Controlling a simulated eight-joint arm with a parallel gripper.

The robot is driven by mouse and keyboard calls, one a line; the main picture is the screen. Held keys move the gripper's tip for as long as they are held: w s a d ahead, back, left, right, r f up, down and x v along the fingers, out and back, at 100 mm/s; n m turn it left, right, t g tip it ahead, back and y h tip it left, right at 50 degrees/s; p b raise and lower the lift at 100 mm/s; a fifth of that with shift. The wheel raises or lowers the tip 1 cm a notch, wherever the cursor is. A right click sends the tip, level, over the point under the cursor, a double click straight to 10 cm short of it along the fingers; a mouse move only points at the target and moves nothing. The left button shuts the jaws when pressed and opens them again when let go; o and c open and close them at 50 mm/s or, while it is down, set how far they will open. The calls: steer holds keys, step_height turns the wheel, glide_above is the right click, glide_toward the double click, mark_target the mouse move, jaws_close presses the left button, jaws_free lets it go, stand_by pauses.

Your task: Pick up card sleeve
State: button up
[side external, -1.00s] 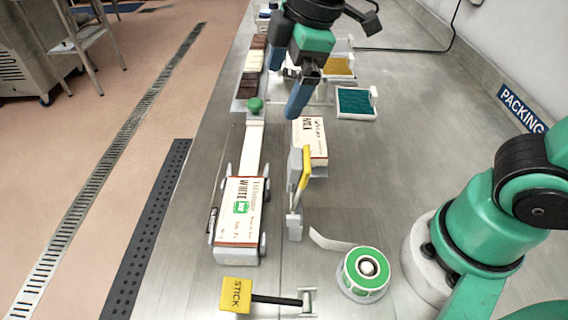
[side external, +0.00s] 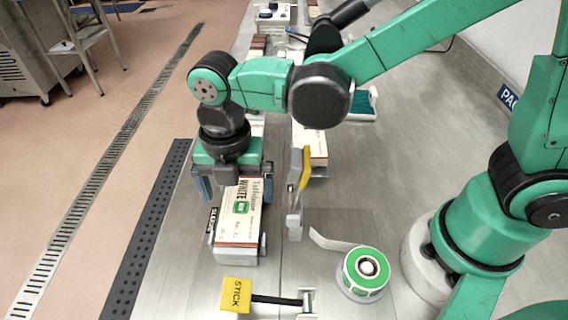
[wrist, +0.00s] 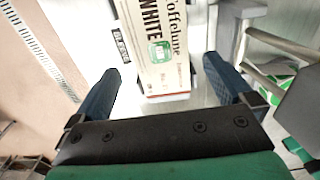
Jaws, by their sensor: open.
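The card sleeve (side external: 239,215) is a cream-white printed box with "WHITE" lettering, a green badge and red-brown end bands. It lies on a low pale stand beside a small black label. The wrist view shows the sleeve (wrist: 162,50) ahead, lying between the lines of my two blue fingers. My gripper (side external: 234,183) is open and empty, its fingers spread wide around the far end of the sleeve in the side view. I see no finger contact with the sleeve. My wrist hides the area behind that end.
A grey holder with a yellow strip (side external: 303,168) stands right of the sleeve, with another printed carton (side external: 317,146) behind it. A yellow STICK tag (side external: 236,295) and a green-topped tape roll (side external: 366,269) are in front. The bench's left edge is close.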

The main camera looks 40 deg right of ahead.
mark_target(241, 208)
steer(key=shift+f, duration=1.9)
steer(key=c, duration=1.2)
steer(key=shift+r, duration=0.1)
